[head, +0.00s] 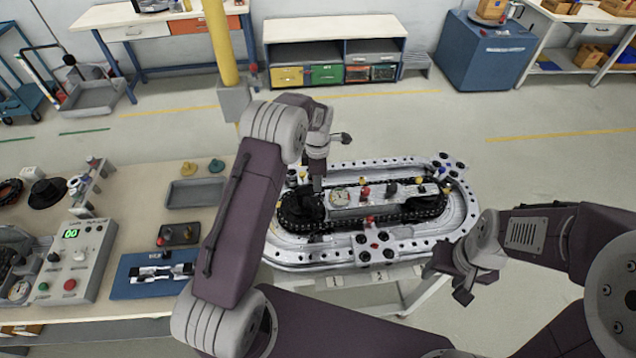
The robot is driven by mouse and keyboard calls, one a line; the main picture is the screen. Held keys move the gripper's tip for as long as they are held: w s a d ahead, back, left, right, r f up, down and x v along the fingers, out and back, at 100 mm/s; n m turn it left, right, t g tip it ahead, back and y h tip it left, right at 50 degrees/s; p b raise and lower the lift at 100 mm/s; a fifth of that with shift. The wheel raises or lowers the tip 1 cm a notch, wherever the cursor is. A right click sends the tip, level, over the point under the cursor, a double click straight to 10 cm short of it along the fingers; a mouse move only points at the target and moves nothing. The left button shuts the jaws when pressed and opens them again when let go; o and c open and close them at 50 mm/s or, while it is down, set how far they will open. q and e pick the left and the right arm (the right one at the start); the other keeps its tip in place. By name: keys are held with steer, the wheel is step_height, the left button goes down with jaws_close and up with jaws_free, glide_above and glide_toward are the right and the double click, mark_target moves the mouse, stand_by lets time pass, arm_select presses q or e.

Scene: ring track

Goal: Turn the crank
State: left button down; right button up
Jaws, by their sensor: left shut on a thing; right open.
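The ring track (400,248) is a silver oval with a black chain loop inside it, on a stand at the centre of the head view. My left gripper (318,186) reaches down over the left end of the track. It is shut on what looks like the crank (311,207), a dark part at the left end of the chain loop. The gripper and wrist hide much of the crank's handle. My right gripper (458,282) is open and empty, beside the track's right front edge and apart from it.
A workbench (130,225) on the left holds a control box (80,258), a blue mat (135,287) and a grey tray (193,193). A yellow post (221,45) stands behind my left arm. A gauge and small knobs sit inside the track. Floor to the right is clear.

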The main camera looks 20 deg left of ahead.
arm_select(q)
steer(key=shift+w+a+r+n, duration=0.1)
steer(key=shift+w+a+n, duration=0.1)
steer(key=shift+w+n, duration=0.3)
steer(key=shift+s, duration=0.1)
steer(key=c, duration=1.2)
jaws_free()
steer(key=shift+s, duration=0.1)
step_height(320, 180, up, 9)
steer(key=shift+b, duration=1.15)
